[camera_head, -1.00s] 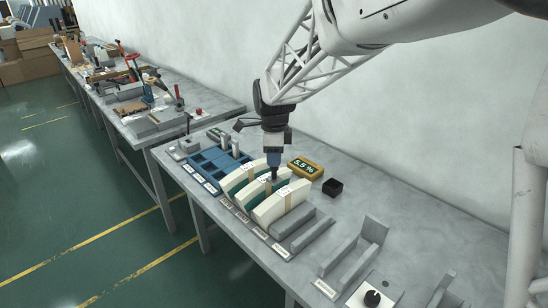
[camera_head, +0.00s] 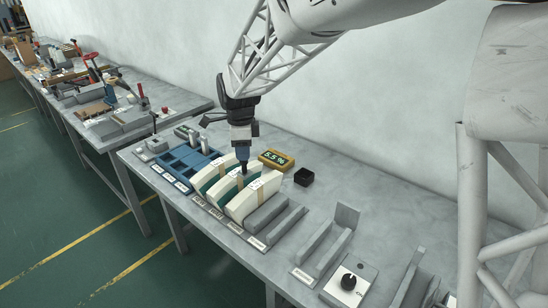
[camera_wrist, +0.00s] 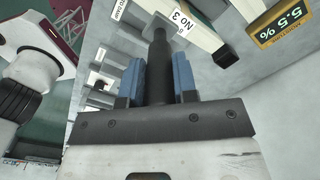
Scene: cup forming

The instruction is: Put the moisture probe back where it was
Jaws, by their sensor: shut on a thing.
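My gripper (camera_head: 242,150) points down above the row of pale curved pieces on the bench. In the wrist view its blue fingers (camera_wrist: 158,80) are closed on the moisture probe (camera_wrist: 159,55), a dark slim cylinder that stands between them. In the head view only the probe's dark lower end shows (camera_head: 243,168), close over the pieces; I cannot tell whether it touches one. The yellow meter (camera_head: 276,160) reads 5.5 % and lies just right of the gripper. A small black open box (camera_head: 303,177) stands right of the meter.
The pale curved pieces (camera_head: 256,197) stand in a rack; one is labelled No 3 in the wrist view (camera_wrist: 181,20). A blue tray (camera_head: 188,161) is at left.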

